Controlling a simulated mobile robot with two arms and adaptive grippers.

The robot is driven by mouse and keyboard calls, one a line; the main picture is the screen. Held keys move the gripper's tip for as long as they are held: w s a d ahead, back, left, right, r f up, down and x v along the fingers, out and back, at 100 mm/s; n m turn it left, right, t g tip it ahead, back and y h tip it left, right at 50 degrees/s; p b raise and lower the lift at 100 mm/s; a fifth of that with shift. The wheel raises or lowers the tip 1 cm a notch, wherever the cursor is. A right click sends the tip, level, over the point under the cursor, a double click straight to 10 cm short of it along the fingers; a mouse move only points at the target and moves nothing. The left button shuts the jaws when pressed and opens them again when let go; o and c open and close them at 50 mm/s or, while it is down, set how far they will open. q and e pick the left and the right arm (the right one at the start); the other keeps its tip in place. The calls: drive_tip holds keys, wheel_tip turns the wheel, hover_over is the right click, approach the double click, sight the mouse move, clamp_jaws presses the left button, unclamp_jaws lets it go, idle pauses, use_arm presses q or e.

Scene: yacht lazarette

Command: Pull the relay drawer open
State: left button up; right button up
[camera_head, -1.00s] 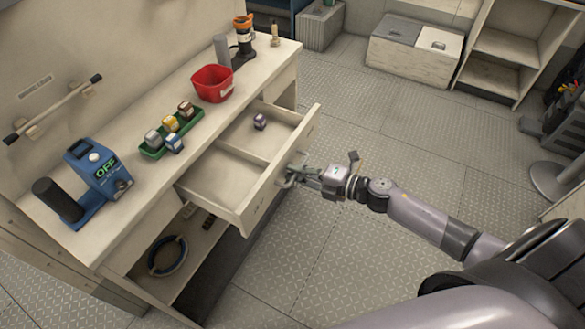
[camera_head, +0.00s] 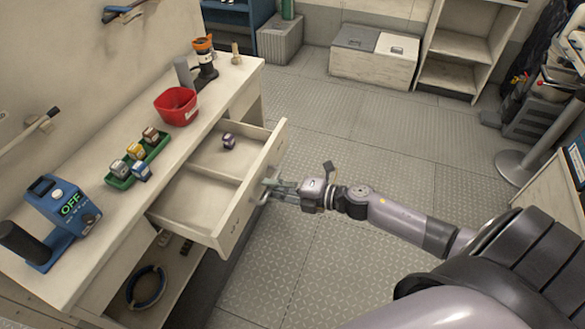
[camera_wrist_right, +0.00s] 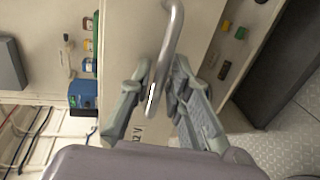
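The relay drawer (camera_head: 238,230) stands well out from the bench, with its divided inside in plain sight. A small dark purple-and-white block (camera_head: 229,141) lies in its far compartment. My right gripper (camera_head: 268,187) is at the metal handle on the drawer front. In the right wrist view the handle (camera_wrist_right: 173,40) runs between the two fingers (camera_wrist_right: 160,88), which close in on it from both sides. The drawer front there bears a "12 V" mark. My left gripper is out of view.
On the bench (camera_head: 112,222) stand a blue device reading OFF (camera_head: 62,212), a green tray (camera_head: 120,183) of several small blocks, a red bin (camera_head: 176,106) and an orange-topped tool (camera_head: 204,62). A coiled ring (camera_head: 146,288) lies on the shelf below. The floor (camera_head: 330,255) in front is clear.

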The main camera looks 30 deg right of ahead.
drive_tip(key=v, duration=1.1)
drive_tip(key=shift+s, duration=0.1)
drive_tip(key=s+d+f+m+g+h, duration=0.1)
drive_tip(key=s+d+f+m+h, duration=0.15)
drive_tip(key=f+m, duration=0.45)
drive_tip(key=s+d+f+m+h, duration=0.2)
drive_tip(key=d+f+m+h, duration=0.15)
drive_tip(key=f, duration=0.75)
drive_tip(key=s+d+f+m+g+h, duration=0.1)
drive_tip(key=s+d+f+m+h, duration=0.25)
drive_tip(key=f, duration=0.55)
drive_tip(key=s+a+f+m+g, duration=0.2)
drive_tip(key=s+a+f+m, duration=0.1)
drive_tip(key=s+f, duration=0.35)
drive_tip(key=s+a+f+m+g, duration=0.2)
drive_tip(key=s+a+f+m, duration=0.1)
drive_tip(key=s+f, duration=0.3)
drive_tip(key=s+a+f+m+g, duration=0.1)
drive_tip(key=s+a+f+g, duration=0.1)
drive_tip(key=s+a+f, duration=0.2)
drive_tip(key=s+a+f+m+g, duration=0.2)
drive_tip(key=s+a+f+g, duration=0.1)
drive_tip(key=s, duration=0.7)
drive_tip(key=a+f, duration=0.1)
drive_tip(key=a, duration=0.1)
drive_tip(key=shift+a, duration=0.4)
